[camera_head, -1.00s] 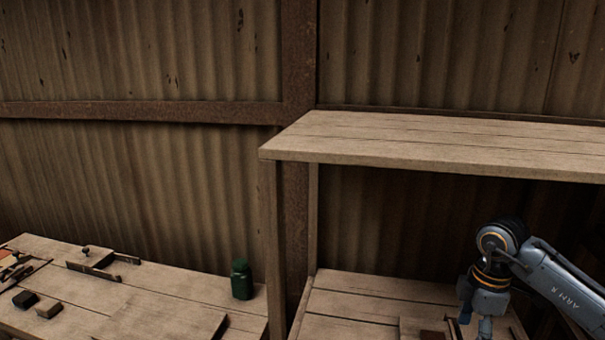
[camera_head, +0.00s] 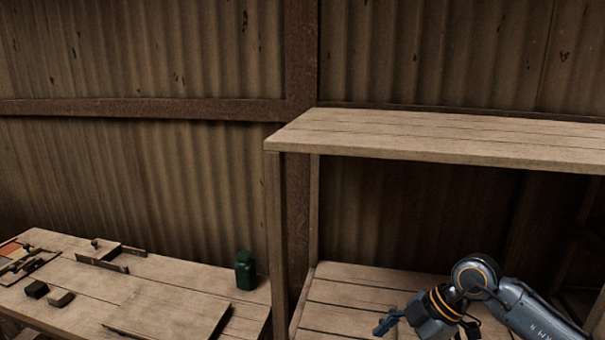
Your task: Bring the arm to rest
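My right arm comes in from the lower right, and its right gripper (camera_head: 384,326) points left, low over the lower board of the shelf unit (camera_head: 345,287). The gripper is seen side-on and small, so I cannot tell whether its fingers are apart. I see nothing held in it. My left arm and gripper are not in view.
The upper shelf board (camera_head: 420,137) hangs above my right arm. A corrugated wall stands behind.

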